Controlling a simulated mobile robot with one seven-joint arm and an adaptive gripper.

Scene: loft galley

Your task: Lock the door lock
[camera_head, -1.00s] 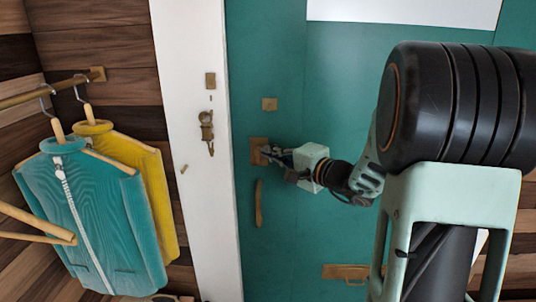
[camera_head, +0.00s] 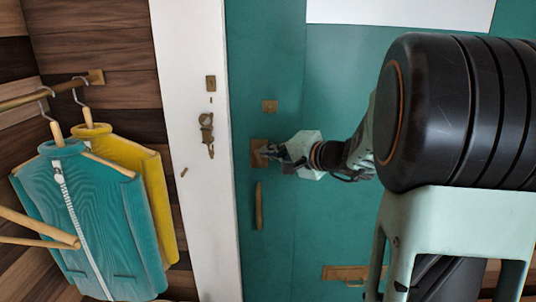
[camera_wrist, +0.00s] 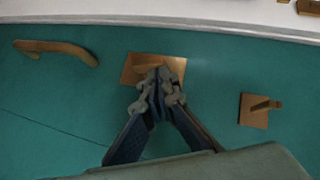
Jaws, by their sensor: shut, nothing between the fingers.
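The teal door (camera_head: 335,85) fills the middle of the head view. A square brass lock plate (camera_head: 257,146) is on it near its left edge. It also shows in the wrist view (camera_wrist: 133,72), with a brass turn piece (camera_wrist: 150,66) standing out from it. My gripper (camera_head: 268,153) is shut and empty, its fingertips (camera_wrist: 160,78) together in front of this plate and partly covering the turn piece. I cannot tell whether they touch it.
A curved brass handle (camera_head: 259,205) is below the lock plate. The white door frame (camera_head: 190,110) carries a brass latch fitting (camera_head: 206,130). A teal jacket (camera_head: 85,220) and a yellow garment (camera_head: 150,170) hang on a rail at the left.

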